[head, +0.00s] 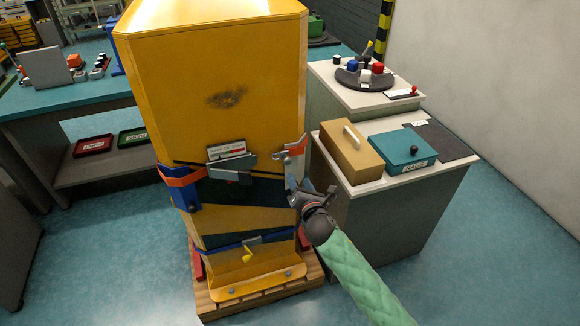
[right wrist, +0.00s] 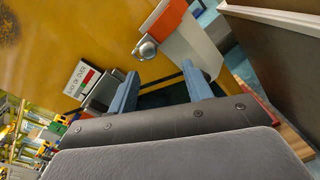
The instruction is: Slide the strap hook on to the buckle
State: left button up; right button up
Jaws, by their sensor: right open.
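A yellow cabinet (head: 205,75) stands on a wooden pallet. A grey metal buckle (head: 232,172) is on its front below a small label plate, and also shows in the right wrist view (right wrist: 103,92). A white and orange piece with a metal knob, which looks like the strap hook (head: 292,150), is at the cabinet's right edge, apart from the buckle; it also shows in the right wrist view (right wrist: 147,48). My right gripper (head: 303,187) is open and empty, just below the hook. Its fingers point toward the hook in the right wrist view. My left gripper is out of view.
An orange strap (head: 182,178) crosses a blue corner guard at the cabinet's left. A blue strap (head: 228,246) runs lower down. On the right, a low cabinet holds a tan box (head: 350,150) and a teal box (head: 402,152), close beside my right arm. Floor at lower right is clear.

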aim_at(288, 164)
jog(key=w+a+n+p, duration=0.1)
jog(key=w, duration=0.1)
jog(key=w+a+n, duration=0.1)
jog(key=w, duration=0.1)
jog(key=w+a+r+n+y+p, duration=0.1)
jog(key=w+n, duration=0.1)
jog(key=shift+r+p, duration=0.1)
jog(key=shift+p, duration=0.25)
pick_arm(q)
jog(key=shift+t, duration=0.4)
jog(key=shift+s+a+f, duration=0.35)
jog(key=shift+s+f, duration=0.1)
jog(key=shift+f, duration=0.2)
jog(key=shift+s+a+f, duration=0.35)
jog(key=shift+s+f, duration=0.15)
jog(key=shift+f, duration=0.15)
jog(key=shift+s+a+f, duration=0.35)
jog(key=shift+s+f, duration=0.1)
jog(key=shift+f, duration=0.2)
pick_arm(e)
jog(key=shift+w+a, duration=0.15)
jog(key=shift+w, duration=0.45)
